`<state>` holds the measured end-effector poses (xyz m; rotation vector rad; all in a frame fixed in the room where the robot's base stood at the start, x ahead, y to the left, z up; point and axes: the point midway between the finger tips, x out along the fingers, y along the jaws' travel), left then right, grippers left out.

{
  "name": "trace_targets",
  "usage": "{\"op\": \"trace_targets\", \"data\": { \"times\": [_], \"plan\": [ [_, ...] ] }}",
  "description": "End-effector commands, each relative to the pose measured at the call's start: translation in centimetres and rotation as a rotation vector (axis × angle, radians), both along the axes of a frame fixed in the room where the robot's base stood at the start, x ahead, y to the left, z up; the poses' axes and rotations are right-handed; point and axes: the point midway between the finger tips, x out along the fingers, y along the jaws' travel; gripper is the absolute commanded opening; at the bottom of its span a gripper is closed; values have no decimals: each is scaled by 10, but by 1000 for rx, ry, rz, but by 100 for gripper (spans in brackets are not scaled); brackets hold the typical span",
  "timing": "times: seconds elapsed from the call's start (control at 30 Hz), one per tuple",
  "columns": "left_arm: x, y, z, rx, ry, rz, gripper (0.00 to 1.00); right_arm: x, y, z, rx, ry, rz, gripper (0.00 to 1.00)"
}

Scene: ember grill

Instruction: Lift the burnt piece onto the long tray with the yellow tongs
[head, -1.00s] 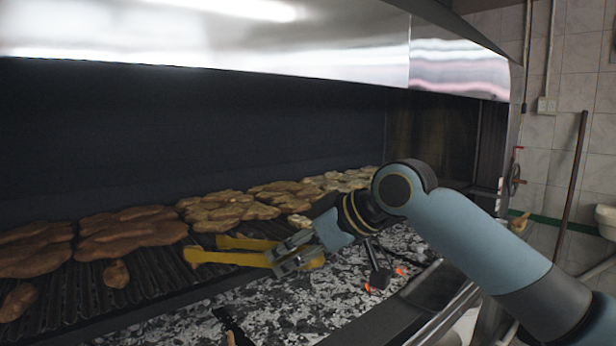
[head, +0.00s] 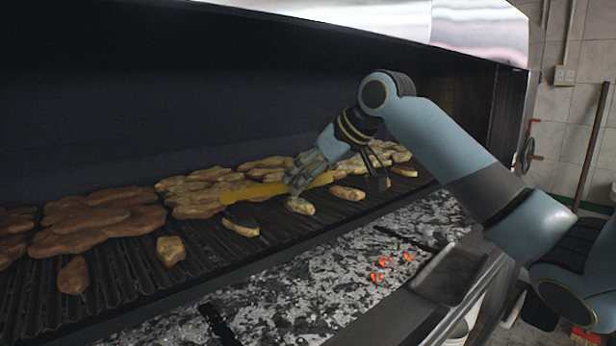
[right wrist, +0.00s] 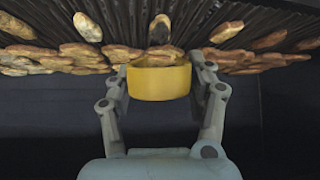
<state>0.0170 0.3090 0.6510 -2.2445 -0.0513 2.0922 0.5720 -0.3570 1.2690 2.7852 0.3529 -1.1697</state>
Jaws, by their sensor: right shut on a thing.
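My right gripper (head: 305,175) is shut on the yellow tongs (head: 260,191), which reach left over the grill. The right wrist view shows the tongs' yellow end (right wrist: 158,82) between my fingers (right wrist: 160,95). A dark-topped, burnt-looking piece (head: 240,222) lies on the grill bars near the front, just below the tongs' left end. I cannot tell whether the tongs touch it. The tongs look like one bar here, so their opening is unclear. My left gripper is not in view.
Other small pieces (head: 300,205) lie in a row along the grill's front. Large browned pieces (head: 98,220) fill the back. Grey coals (head: 300,285), some glowing, lie in front below the grill.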

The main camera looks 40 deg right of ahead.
Motion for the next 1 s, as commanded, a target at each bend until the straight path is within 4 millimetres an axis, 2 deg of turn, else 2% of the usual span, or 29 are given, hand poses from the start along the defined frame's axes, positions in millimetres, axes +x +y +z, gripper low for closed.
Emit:
{"op": "trace_targets", "data": {
  "times": [0.03,0.13,0.23,0.33,0.43,0.57,0.8,1.0],
  "plan": [
    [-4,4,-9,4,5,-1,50,0,0,-8,0,-1,0,45],
    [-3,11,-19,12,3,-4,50,0,0,-17,0,-2,-1,45],
    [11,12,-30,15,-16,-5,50,0,0,-26,0,-2,-1,45],
    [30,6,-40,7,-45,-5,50,0,0,-35,0,-2,-1,45],
    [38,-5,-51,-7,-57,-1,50,0,0,-43,0,-2,-1,45],
    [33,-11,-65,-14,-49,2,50,0,0,-55,-1,0,-1,45],
    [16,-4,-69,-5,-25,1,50,0,0,-74,0,0,0,45],
    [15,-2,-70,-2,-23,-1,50,1,0,-78,1,-2,0,45]
  ]
}}
